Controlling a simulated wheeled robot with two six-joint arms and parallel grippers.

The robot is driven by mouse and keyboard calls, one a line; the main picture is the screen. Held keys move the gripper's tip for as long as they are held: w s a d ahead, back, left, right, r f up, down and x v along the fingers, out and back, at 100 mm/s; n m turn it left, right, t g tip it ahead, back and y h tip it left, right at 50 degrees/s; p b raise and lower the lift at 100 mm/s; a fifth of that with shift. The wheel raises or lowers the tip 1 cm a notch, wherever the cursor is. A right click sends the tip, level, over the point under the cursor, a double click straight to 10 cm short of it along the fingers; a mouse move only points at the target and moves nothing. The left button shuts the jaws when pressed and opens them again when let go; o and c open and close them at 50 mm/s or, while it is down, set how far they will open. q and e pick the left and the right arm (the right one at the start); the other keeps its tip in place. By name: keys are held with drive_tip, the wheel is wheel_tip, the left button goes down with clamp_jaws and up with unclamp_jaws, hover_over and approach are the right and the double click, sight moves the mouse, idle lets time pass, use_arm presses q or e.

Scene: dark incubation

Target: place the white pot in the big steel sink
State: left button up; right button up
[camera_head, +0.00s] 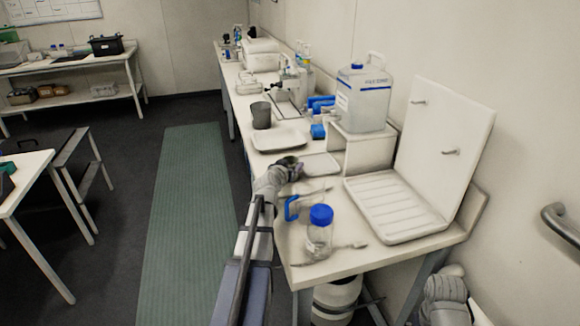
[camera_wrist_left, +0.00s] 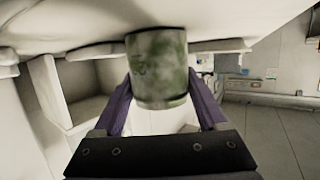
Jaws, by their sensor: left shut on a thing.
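My left gripper (camera_head: 288,166) is over the near part of the bench. In the left wrist view, its purple fingers (camera_wrist_left: 166,108) are shut on a mottled grey-green cylinder (camera_wrist_left: 158,68). The cylinder is small and dark in the head view, and I cannot tell whether it is the white pot. A basin with a tap (camera_head: 287,104), perhaps the steel sink, is farther along the bench; its inside is hard to make out. A white round vessel (camera_head: 336,298) is low under the bench's near end, partly hidden.
A blue-capped jar (camera_head: 320,232), a white ribbed drainer (camera_head: 395,206) and a white tray (camera_head: 279,139) are on the bench (camera_head: 300,275). A grey cup (camera_head: 261,115) and a large jug (camera_head: 363,97) stand beyond. A green floor mat (camera_head: 188,215) lies clear to the left.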

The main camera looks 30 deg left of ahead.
use_arm(q)
drive_tip(key=o, duration=1.3)
drive_tip(key=shift+o, duration=0.2)
